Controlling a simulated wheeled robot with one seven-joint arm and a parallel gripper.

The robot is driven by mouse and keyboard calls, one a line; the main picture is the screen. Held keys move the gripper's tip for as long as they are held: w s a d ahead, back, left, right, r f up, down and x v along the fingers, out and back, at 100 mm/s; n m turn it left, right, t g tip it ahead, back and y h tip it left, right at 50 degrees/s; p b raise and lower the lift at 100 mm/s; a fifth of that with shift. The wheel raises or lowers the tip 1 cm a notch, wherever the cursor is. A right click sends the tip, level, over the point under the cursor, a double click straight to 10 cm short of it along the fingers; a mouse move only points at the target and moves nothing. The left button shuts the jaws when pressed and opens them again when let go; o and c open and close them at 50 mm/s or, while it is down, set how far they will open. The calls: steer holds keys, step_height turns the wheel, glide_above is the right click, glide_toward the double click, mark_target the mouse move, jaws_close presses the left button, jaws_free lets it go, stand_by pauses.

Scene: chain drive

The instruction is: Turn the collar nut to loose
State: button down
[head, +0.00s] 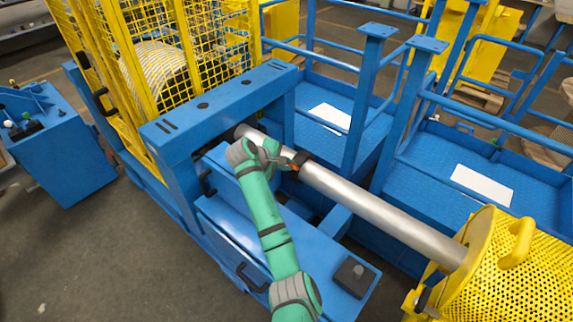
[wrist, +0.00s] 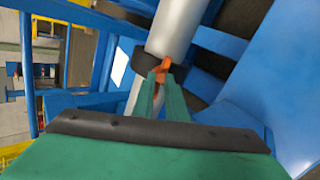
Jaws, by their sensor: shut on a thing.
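The collar nut is a dark ring (head: 302,158) around the long silver shaft (head: 385,211), with a small orange piece (head: 294,167) on it. In the wrist view the dark collar (wrist: 146,62) crosses the shaft (wrist: 174,28), and the orange piece (wrist: 163,68) sits between my fingertips. My gripper (head: 289,165) reaches the collar from the left along the shaft and is shut on the orange piece. The fingers hide part of the collar and of the piece they hold.
A blue machine frame (head: 220,105) stands behind my arm, with a yellow mesh guard (head: 140,70) at its back left. A yellow perforated drum guard (head: 515,270) covers the shaft's right end. Blue posts (head: 365,95) and rails stand close behind the shaft. Grey floor lies open at front left.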

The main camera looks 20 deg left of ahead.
steer(key=shift+f, duration=0.15)
steer(key=c, duration=1.8)
jaws_free()
steer(key=shift+o, duration=0.2)
steer(key=v, duration=1.1)
steer(key=shift+d, duration=0.1)
